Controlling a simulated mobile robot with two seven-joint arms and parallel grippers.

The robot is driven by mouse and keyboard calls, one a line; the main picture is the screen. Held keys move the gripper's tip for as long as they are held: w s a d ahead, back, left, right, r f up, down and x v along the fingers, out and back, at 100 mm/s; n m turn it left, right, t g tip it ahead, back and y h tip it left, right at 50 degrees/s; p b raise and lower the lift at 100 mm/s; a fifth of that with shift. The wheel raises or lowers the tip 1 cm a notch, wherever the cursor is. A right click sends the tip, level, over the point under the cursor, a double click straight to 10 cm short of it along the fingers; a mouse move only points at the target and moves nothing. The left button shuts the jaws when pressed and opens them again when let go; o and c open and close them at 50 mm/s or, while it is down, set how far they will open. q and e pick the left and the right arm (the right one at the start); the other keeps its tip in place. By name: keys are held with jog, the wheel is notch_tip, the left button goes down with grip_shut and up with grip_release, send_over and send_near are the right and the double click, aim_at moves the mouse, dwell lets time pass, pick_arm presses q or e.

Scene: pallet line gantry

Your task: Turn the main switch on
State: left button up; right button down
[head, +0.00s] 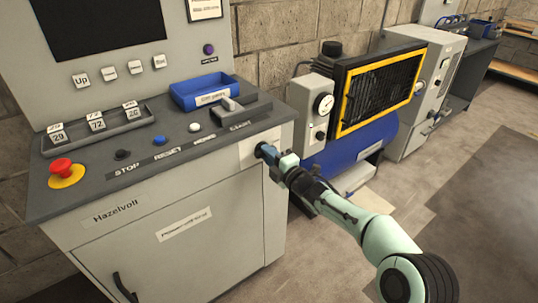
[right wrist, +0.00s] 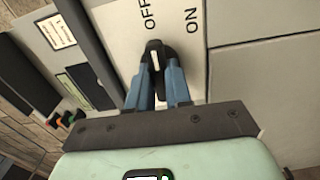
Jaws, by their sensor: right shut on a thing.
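The main switch has a pale plate (right wrist: 118,38) marked OFF and ON, on the side of the grey console; the plate also shows in the head view (head: 247,150). Its small dark handle with a white strip (right wrist: 155,61) sits between the blue fingers of my right gripper (right wrist: 157,72). The gripper is shut on the handle. In the right wrist view the handle's tip lies nearer the word OFF than the word ON. In the head view my right gripper (head: 266,153) hides the handle. My left gripper is out of view.
The console top holds a red emergency button (head: 61,167), a blue tray (head: 201,90) and several small buttons. A blue compressor (head: 345,150) with a yellow-framed grille stands right of the console. The floor (head: 480,190) at the right is clear.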

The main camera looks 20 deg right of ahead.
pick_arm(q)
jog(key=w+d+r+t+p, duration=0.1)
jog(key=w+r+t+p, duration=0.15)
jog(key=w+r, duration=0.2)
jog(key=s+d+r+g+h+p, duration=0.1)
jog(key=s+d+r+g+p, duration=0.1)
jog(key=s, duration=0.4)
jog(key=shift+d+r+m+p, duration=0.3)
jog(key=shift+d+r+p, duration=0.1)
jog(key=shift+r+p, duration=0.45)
pick_arm(e)
jog(key=shift+m, duration=8.8)
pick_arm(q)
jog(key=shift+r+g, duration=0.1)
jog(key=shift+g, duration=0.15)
pick_arm(e)
jog(key=c, duration=1)
grip_release()
jog(key=shift+c, duration=0.2)
